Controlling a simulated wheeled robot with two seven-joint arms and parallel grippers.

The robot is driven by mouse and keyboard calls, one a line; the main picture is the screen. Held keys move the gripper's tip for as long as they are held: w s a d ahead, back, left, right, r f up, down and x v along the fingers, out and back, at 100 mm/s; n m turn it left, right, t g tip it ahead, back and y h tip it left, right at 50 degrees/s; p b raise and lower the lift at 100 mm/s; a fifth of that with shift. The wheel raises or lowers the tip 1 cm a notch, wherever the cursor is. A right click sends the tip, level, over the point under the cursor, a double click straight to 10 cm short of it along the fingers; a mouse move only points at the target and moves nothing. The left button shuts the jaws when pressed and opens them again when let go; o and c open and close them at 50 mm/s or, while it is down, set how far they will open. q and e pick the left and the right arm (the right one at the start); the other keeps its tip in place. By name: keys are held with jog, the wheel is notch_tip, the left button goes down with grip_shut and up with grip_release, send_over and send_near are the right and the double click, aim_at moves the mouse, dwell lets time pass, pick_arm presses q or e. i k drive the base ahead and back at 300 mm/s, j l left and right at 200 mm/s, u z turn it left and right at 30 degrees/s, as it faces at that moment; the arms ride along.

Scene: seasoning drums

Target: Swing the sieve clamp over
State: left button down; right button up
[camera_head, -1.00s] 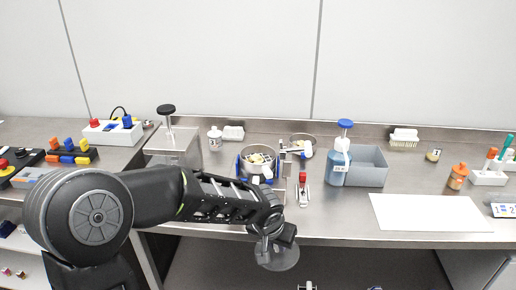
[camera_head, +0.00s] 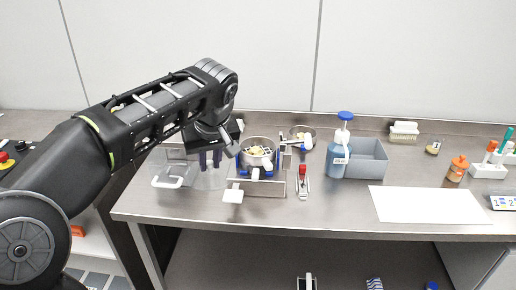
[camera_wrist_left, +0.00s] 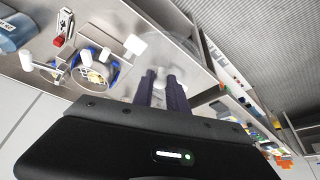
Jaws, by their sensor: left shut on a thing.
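The round metal sieve pot (camera_head: 257,152), with pale pieces inside and blue clamp parts at its sides, stands in a metal holder at mid-bench. It also shows in the wrist view (camera_wrist_left: 94,74). A white clamp pad (camera_head: 233,194) sticks out at its front left, and another white-tipped arm (camera_head: 299,144) is at its right. My left gripper (camera_head: 210,162) points down, left of the pot and apart from it. Its purple fingers (camera_wrist_left: 163,92) are shut on what looks like the knob of a clear round lid (camera_head: 207,180). My right gripper is out of view.
A red-handled toggle clamp (camera_head: 302,181) stands right of the pot. A blue bottle (camera_head: 338,160) and grey bin (camera_head: 371,161) are further right, behind a white sheet (camera_head: 430,205). A white handle (camera_head: 168,182) lies left of my gripper.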

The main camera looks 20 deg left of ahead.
aim_at(258, 147)
jog(key=i, duration=1)
